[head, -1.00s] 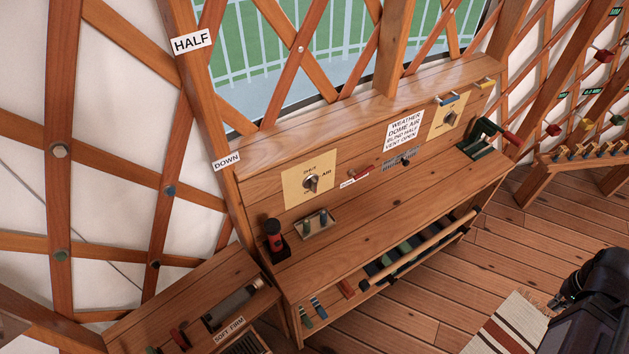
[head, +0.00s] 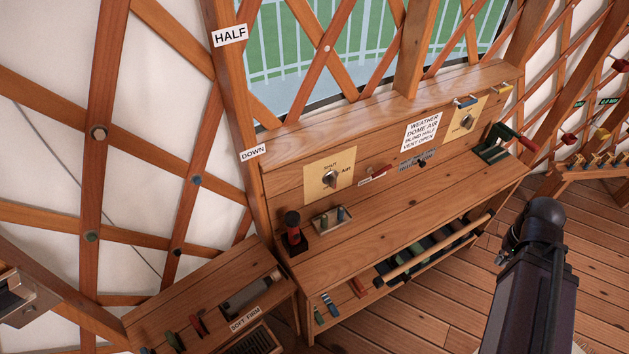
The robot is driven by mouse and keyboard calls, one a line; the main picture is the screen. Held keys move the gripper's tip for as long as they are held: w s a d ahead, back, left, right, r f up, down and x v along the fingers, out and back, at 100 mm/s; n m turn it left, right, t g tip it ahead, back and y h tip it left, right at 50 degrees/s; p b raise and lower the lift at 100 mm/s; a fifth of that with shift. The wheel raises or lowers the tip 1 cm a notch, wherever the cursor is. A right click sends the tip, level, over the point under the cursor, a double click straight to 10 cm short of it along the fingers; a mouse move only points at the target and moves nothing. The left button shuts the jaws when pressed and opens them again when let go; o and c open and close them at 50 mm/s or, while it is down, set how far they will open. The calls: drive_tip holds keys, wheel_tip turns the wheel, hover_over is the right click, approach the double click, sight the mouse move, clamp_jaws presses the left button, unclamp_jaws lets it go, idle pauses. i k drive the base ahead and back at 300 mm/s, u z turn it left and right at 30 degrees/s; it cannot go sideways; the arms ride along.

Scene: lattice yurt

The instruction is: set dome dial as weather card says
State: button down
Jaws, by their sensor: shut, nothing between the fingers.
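The weather card (head: 421,132) is white on the bench's back panel and reads "WEATHER, DOME AIR, BLIND HALF, VENT OPEN". A dial (head: 330,178) with a dark knob sits on a tan plate to its left; "SHUT" shows above the knob and "AIR" to its right. Which mark its pointer meets is too small to tell. A second dial (head: 467,121) sits on a tan plate right of the card, its lettering unreadable. My gripper (head: 502,256) shows only as a small dark tip beside my arm at the right, shut and empty, in front of the bench and apart from both dials.
A rail (head: 435,250) runs along the front. The benchtop's middle is clear.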

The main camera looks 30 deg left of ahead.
sight(329, 178)
drive_tip(key=u, duration=1.25)
drive_tip(key=k, duration=0.95)
drive_tip(key=i, duration=0.65)
drive_tip(key=u, duration=0.05)
